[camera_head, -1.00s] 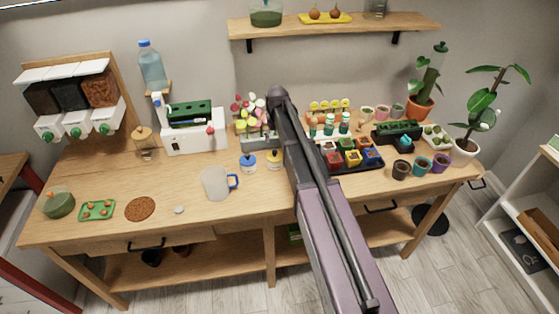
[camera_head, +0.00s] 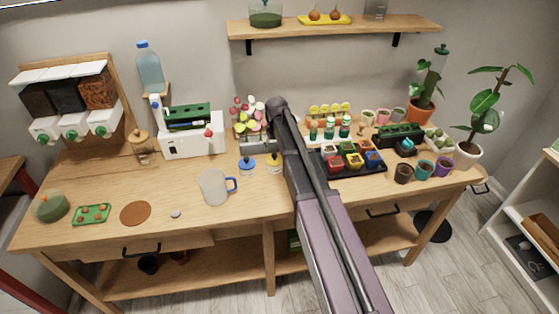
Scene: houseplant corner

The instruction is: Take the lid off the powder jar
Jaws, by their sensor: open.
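Two small jars stand side by side near the middle of the table. One has a blue top (camera_head: 247,164) with a small knob, and the other has a yellowish top (camera_head: 275,162). I cannot tell which holds powder. Both tops appear to be on. My arm rises across the middle of the view, just right of the jars, to a dark rounded joint. My gripper is not visible; the arm may hide it.
A black tray (camera_head: 372,167) of coloured pots lies right of my arm. A brown round mat (camera_head: 135,213) and a green tray (camera_head: 77,220) lie left.

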